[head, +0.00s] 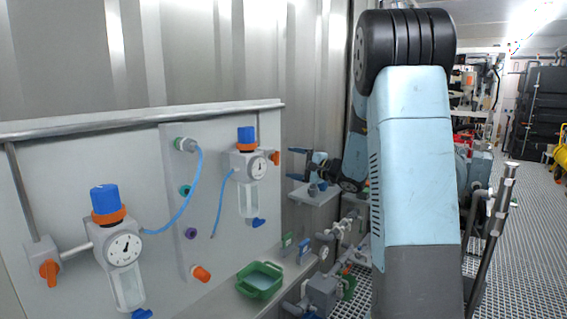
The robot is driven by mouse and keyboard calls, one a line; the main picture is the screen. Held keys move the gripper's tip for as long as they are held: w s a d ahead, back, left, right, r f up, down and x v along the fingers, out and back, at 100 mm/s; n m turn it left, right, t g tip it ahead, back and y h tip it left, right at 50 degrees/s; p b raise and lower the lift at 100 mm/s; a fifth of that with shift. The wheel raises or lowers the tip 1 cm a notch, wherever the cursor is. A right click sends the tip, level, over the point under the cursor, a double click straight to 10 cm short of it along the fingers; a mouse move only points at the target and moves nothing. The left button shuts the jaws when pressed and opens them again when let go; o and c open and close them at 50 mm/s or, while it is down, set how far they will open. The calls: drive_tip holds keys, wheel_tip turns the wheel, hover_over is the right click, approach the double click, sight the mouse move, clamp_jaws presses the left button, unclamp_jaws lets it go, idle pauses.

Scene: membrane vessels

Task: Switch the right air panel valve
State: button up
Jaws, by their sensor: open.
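The air panel (170,250) stands at the left. Its right regulator has a blue knob (246,134), a round gauge (259,168) and a clear bowl (249,200). An orange valve handle (276,158) sits at the right side of this regulator, by the panel's right edge. My gripper (291,164) is just right of this orange handle, with its fingers pointing left towards it. The fingers are apart, one above the other, with nothing seen between them. I cannot tell whether a finger touches the handle.
A left regulator (123,250) and another orange handle (49,272) are on the panel's left. A blue hose (188,203) curves across the front. A green tray (260,281) is below. Pipes and grey valves (322,290) crowd the lower middle. My arm hides much of the right.

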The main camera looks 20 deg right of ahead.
drive_tip(key=v, duration=0.7)
drive_tip(key=shift+f, duration=0.1)
drive_tip(key=s+a+r+n+g, duration=0.2)
drive_tip(key=s+a+n+g, duration=0.7)
drive_tip(key=s+a, duration=0.85)
drive_tip(key=s+d+n+h, duration=0.1)
drive_tip(key=s+d+h, duration=0.2)
drive_tip(key=s, duration=0.6)
drive_tip(key=s+d+f+n+h, duration=0.1)
drive_tip(key=s+d+n+h, duration=0.1)
drive_tip(key=s+d+h, duration=0.2)
drive_tip(key=s+h, duration=0.3)
drive_tip(key=s, duration=0.2)
drive_tip(key=shift+s+f+n+h, duration=0.25)
drive_tip(key=shift+f+n+h, duration=0.05)
